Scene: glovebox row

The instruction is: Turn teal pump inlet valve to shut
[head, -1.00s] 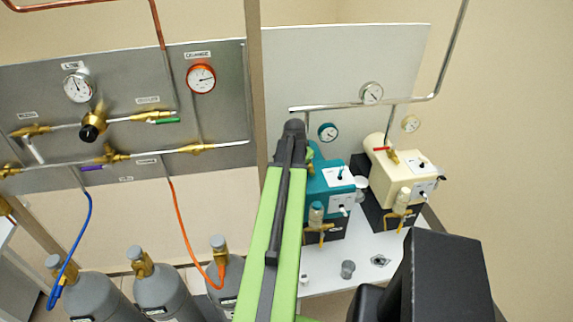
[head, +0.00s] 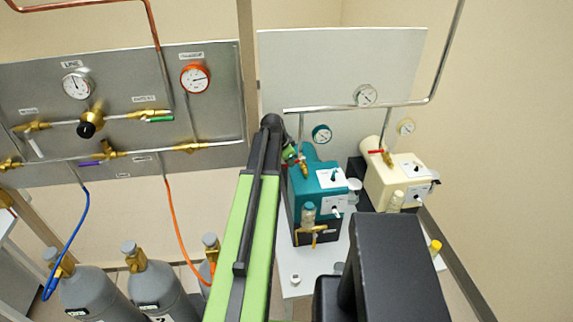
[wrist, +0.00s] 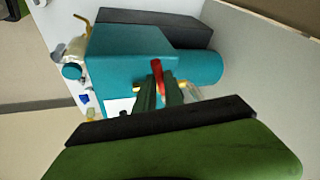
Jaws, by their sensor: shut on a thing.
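The teal pump (head: 318,180) stands left of the cream pump in the head view, and fills the middle of the wrist view (wrist: 130,55). Its inlet valve has a red lever (wrist: 157,72) and some brass, low on the near side of the teal body in the wrist view. My gripper (wrist: 160,90) has its narrow green fingers at this lever, shut on it; the red end sticks out past the fingers. In the head view my gripper (head: 291,154) is small beside the pump's upper left, partly hidden by my arm. The valve's exact angle is hard to read.
The cream pump (head: 398,180) with its own red lever (head: 376,152) stands close on the right. A metal pipe (head: 340,107) runs behind both. A gauge panel (head: 120,110) and grey gas cylinders (head: 150,290) are at the left.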

